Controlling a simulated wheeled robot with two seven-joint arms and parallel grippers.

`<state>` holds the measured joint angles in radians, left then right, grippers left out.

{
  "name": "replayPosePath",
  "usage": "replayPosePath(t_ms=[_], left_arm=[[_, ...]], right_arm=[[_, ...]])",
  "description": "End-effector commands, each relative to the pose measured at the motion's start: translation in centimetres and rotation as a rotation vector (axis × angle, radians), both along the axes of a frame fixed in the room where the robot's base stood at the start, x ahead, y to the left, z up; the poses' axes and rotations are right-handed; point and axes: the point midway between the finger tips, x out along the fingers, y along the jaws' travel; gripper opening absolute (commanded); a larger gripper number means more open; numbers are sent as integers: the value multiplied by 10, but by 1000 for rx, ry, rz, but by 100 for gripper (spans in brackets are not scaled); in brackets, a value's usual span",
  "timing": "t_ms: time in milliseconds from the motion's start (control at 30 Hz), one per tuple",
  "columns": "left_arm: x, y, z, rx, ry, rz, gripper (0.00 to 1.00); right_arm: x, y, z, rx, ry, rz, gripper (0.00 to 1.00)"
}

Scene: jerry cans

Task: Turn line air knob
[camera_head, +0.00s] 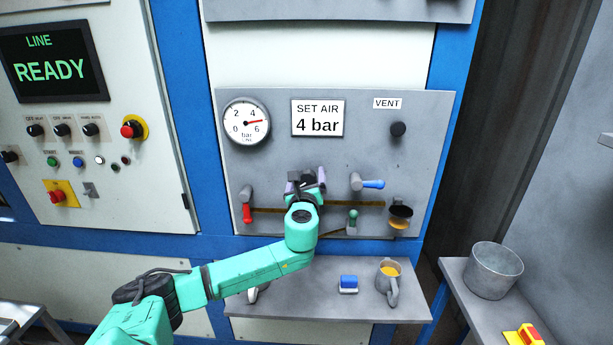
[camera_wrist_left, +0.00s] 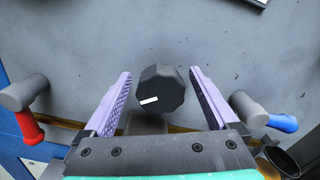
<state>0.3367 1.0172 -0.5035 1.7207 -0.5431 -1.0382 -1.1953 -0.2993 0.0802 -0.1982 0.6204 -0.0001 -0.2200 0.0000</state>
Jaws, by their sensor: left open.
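The line air knob is a black faceted knob (camera_wrist_left: 160,88) with a small white mark, on the grey panel (camera_head: 345,160). In the left wrist view it sits between the two purple fingers of my left gripper (camera_wrist_left: 160,74). The fingers are open, with a visible gap on each side of the knob. In the head view my left gripper (camera_head: 306,180) is at the panel's middle and largely hides the knob. The round gauge (camera_head: 246,122) has a red needle pointing right, between 4 and 6. A sign (camera_head: 318,117) reads "SET AIR 4 bar". My right gripper is not in view.
A red-handled valve (camera_head: 246,205) is left of the knob and a blue-handled valve (camera_head: 370,184) right. A black vent knob (camera_head: 398,129) is upper right. Below, a shelf (camera_head: 320,304) holds a blue-and-white block (camera_head: 348,284) and a jug (camera_head: 389,281). A bucket (camera_head: 495,270) stands right.

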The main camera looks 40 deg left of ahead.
Motion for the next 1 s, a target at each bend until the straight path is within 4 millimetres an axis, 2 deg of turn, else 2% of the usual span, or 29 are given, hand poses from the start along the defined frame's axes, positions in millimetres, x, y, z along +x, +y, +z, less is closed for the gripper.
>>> replayPosePath(t_ms=[167, 267, 300, 400, 733, 1000], left_arm=[[0, 0, 0, 0, 0, 0, 93], [0, 0, 0, 0, 0, 0, 58], [0, 0, -1, 0, 0, 0, 43], [0, 0, 0, 0, 0, 0, 7], [0, 0, -2, -29, -22, 0, 7], [-1, 0, -4, -148, -113, -1, 7]], right_arm=[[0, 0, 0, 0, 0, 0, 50], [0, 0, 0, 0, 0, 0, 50], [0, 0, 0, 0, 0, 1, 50], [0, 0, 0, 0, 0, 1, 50], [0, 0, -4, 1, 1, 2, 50], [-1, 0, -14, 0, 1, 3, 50]])
